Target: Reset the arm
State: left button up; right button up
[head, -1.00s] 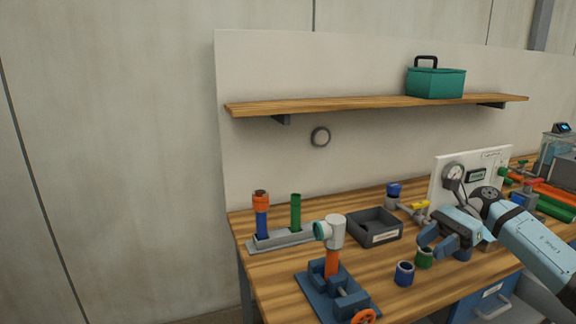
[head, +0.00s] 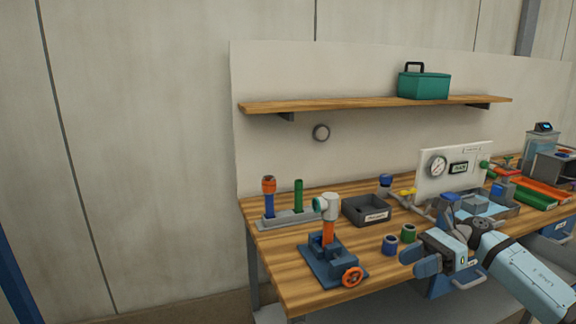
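My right arm comes in from the lower right. My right gripper (head: 420,260) is in front of the bench's front edge, right of the small blue and green rings. Its two fingers point left with a gap between them, and nothing shows between them. My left gripper is not in view.
The wooden bench (head: 300,278) holds a blue vise (head: 325,262) with an orange pipe and white tee, a dark bin (head: 366,212), a blue ring (head: 390,245), a green ring (head: 408,233) and a gauge panel (head: 455,168). A teal box (head: 424,86) stands on the shelf (head: 340,104).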

jog(key=s+a+f+m+t+y+b, duration=0.55)
jog(key=a+f+m+t, duration=0.75)
jog(key=m, duration=0.9)
jog(key=s+d+f+m+t+h+b, duration=0.35)
jog(key=s+f+m+h, duration=1.5)
jog(key=m, duration=1.25)
pick_arm(q)
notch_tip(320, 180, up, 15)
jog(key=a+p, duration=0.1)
jog(key=p, duration=2.8)
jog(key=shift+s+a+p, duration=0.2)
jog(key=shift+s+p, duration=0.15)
pick_arm(e)
jog(key=s+d+r, duration=0.1)
jog(key=s+r, duration=0.1)
jog(key=r, duration=0.6)
jog(key=s+d+r+g+y, duration=0.1)
jog(key=s+d+r, duration=0.1)
jog(key=r, duration=0.6)
jog(key=shift+s, duration=0.2)
